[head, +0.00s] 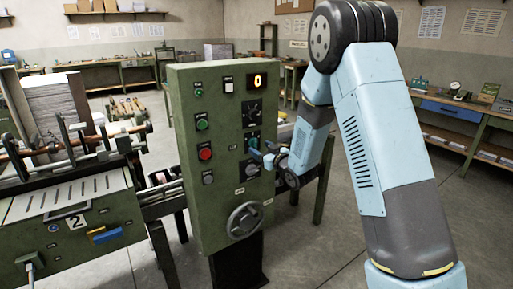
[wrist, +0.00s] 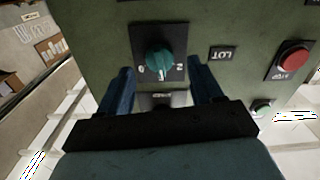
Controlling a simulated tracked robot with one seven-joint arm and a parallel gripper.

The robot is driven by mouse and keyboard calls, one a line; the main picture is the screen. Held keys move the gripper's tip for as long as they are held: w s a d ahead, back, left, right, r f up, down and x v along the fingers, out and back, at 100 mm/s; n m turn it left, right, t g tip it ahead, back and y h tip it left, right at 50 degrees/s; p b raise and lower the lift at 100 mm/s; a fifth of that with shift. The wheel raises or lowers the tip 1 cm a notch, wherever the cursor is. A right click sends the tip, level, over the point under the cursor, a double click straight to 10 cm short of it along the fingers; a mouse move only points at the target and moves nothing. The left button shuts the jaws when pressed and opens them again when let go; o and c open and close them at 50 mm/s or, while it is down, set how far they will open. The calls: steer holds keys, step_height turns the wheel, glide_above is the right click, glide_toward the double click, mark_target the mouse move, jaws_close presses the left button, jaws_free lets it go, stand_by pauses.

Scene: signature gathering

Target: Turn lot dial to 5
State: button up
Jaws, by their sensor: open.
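The teal dial (wrist: 159,58) sits on a black plate, with a label reading LOT (wrist: 223,54) beside it. A pale line on the knob points toward the bottom of the wrist view, with small marks on the plate either side. In the head view the teal dial (head: 253,140) is on the right half of the green control panel (head: 222,190). My gripper (wrist: 164,82) is open and empty. Its two blue fingers are spread either side of the dial, apart from the knob. In the head view my gripper (head: 270,158) is at the panel's face, partly covering the dial's surroundings.
A lit display (head: 257,81) reads 0. A black dial (head: 252,111) is above the teal one, a red button (head: 205,153) and a green button (head: 201,122) to the left. A handwheel (head: 245,220) is below. A machine (head: 75,230) stands left; floor at right is clear.

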mark_target(254, 143)
steer(key=shift+x, duration=1.45)
steer(key=shift+c, duration=0.4)
steer(key=c, duration=1)
steer(key=shift+o, duration=0.2)
steer(key=shift+m, duration=0.8)
